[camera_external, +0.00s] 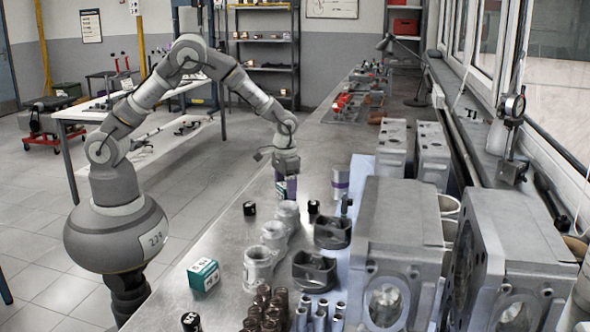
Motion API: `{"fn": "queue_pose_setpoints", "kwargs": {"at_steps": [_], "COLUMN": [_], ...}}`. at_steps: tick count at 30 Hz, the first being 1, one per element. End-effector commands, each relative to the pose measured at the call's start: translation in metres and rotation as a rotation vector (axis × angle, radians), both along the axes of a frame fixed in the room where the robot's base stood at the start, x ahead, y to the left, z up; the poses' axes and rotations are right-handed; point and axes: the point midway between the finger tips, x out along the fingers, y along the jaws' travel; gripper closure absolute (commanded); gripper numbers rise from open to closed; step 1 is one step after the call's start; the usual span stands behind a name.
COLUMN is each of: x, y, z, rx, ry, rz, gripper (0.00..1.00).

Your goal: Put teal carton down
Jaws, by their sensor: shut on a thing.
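My gripper (286,178) points down over the metal workbench (225,245), behind the row of pale castings. Another teal carton (204,274) with a white label sits on the bench at the front left, apart from my gripper.
Pale castings (258,267) and dark pistons (314,271) stand just in front of my gripper. A silver can with a purple band (341,183) is to its right. Large engine blocks (400,230) fill the right side. Small black-capped items (249,208) stand nearby. The bench's left strip is mostly clear.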

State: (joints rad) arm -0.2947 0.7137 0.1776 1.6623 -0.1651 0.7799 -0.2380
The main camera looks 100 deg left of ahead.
Motion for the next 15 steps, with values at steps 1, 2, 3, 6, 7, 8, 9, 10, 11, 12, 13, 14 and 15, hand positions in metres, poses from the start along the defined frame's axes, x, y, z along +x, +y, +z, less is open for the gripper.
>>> {"fn": "queue_pose_setpoints", "kwargs": {"at_steps": [1, 2, 3, 6, 7, 8, 9, 10, 11, 12, 13, 14, 15], "x": [-0.0002, -0.0002, -0.0001, -0.0002, -0.0002, -0.0002, -0.0003, -0.0002, -0.0002, -0.0002, -0.0002, -0.0001, -0.0001], "y": [-0.0001, -0.0001, -0.0001, -0.0002, -0.0002, -0.0002, -0.0001, -0.0002, -0.0002, -0.0002, -0.0002, -0.0001, -0.0001], "z": [-0.0027, -0.0024, -0.0020, -0.0019, -0.0019, -0.0018, -0.0018, -0.0018, -0.0018, -0.0017, -0.0013, -0.0001, 0.0029], "rx": [-0.001, -0.001, -0.001, -0.001, -0.001, -0.001, -0.001, -0.001, -0.001, -0.001, -0.001, 0.000, 0.000], "ry": [0.001, 0.001, 0.001, 0.001, 0.001, 0.001, 0.001, 0.001, 0.001, 0.001, 0.001, 0.000, 0.000], "rz": [0.000, 0.000, 0.000, 0.000, 0.000, 0.000, 0.000, 0.000, 0.000, 0.000, 0.000, 0.000, 0.000], "gripper": [0.63, 0.28, 0.18, 0.07, 0.07, 0.07, 0.07, 0.07, 0.07, 0.07, 0.07, 0.07, 0.07]}}
